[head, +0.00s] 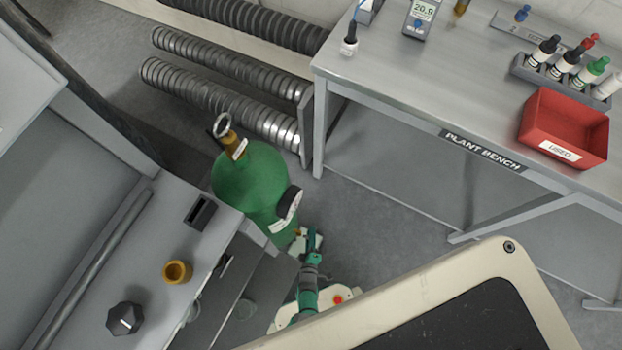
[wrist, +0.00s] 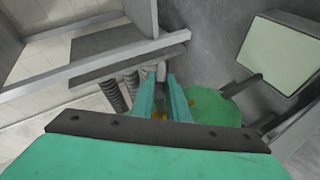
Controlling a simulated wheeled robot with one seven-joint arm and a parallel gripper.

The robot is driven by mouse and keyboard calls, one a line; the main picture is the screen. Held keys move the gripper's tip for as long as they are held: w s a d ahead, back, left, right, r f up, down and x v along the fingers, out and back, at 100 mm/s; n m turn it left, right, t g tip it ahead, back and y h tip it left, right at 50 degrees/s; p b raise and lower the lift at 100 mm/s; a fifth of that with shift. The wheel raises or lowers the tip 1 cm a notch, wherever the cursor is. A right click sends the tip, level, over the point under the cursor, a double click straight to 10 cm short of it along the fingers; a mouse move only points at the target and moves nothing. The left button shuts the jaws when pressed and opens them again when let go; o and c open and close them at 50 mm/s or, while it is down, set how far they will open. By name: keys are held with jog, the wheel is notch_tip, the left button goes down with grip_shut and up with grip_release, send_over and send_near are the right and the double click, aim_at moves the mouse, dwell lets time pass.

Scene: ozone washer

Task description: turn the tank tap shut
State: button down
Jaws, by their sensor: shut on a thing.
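The green tank (head: 245,185) stands between the bench and the grey cabinet in the head view. A brass neck fitting with a metal ring (head: 222,126) is at its top, clear of my gripper. A round gauge (head: 290,202) is on its right side. My gripper (head: 312,236) is low beside the tank's right side. In the wrist view my gripper's teal fingers (wrist: 165,95) are close together, with bits of brass (wrist: 160,115) showing at them. The gripped part of the tap is mostly hidden. The tank (wrist: 215,108) shows just right of the fingers.
The plant bench (head: 430,90) is at the upper right, with a red bin (head: 565,128) and several bottles. Ribbed metal pipes (head: 220,95) lie behind the tank. The cabinet (head: 150,240) is close on the left. A cream-framed panel (head: 480,300) fills the lower right.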

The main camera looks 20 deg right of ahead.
jog(key=c, duration=1.7)
grip_release()
jog(key=shift+s+d+f, duration=0.1)
jog(key=shift+d, duration=0.05)
jog(key=shift+s+a+r, duration=0.3)
jog(key=shift+s+a, duration=0.2)
jog(key=shift+a, duration=0.05)
jog(key=shift+v, duration=4.65)
jog(key=shift+d, duration=0.15)
